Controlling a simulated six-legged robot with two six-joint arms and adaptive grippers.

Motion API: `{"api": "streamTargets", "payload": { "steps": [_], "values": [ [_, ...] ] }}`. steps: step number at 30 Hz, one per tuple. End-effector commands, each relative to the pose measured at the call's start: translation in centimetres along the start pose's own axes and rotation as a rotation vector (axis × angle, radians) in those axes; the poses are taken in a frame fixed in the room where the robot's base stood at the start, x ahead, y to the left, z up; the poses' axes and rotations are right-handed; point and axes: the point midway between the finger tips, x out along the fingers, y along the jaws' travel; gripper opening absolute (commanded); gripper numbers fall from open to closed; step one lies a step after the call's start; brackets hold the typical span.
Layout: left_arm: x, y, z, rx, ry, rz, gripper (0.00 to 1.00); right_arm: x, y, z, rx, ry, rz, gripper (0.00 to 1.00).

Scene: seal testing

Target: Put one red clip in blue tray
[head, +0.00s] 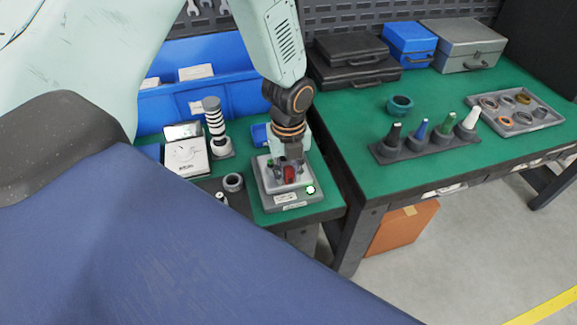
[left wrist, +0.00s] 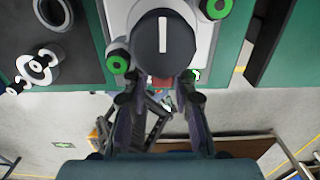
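My left gripper (head: 290,160) points down over a grey test fixture (head: 290,203) on the green bench. In the left wrist view its two dark fingers (left wrist: 160,98) are spread with a gap between them. A red piece (head: 290,174), perhaps a red clip, is at the fixture just below the gripper. In the left wrist view a red part (left wrist: 160,82) shows between the fingertips, partly hidden by a round black knob (left wrist: 163,40). A small blue container (head: 260,133), possibly the blue tray, is behind the gripper and partly covered by it. My right gripper is not in view.
A striped post (head: 214,125), a white box (head: 186,157) and a dark ring (head: 233,182) stand left of the fixture. Large blue bins (head: 235,75) line the back. The right bench holds a rack of coloured cones (head: 420,145) and a grey ring tray (head: 520,128).

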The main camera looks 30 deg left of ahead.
Motion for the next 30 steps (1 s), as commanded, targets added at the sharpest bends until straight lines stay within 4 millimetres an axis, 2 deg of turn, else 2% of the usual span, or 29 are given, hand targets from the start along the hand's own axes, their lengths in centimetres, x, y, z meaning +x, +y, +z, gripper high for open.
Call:
{"api": "streamTargets", "payload": {
  "steps": [4, 13, 17, 18, 24, 30],
  "values": [
    [-0.01, -0.12, 0.12, 0.000, 0.000, 0.000, 0.26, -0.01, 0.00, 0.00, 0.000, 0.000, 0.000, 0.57],
    [-0.02, -0.13, 0.12, -0.001, 0.000, 0.000, 0.00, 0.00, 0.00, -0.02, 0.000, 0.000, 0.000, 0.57],
    [-0.03, -0.09, 0.07, -0.001, 0.001, 0.001, 0.00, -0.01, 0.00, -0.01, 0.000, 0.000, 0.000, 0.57],
    [-0.02, -0.07, 0.05, -0.001, 0.001, 0.001, 0.17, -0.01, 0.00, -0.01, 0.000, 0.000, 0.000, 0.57],
    [0.01, -0.02, 0.00, -0.002, 0.002, 0.002, 0.00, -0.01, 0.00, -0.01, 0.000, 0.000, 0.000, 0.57],
    [0.01, -0.01, 0.00, -0.001, 0.002, 0.003, 0.00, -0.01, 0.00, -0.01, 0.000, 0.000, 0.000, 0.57]
  ]
}}
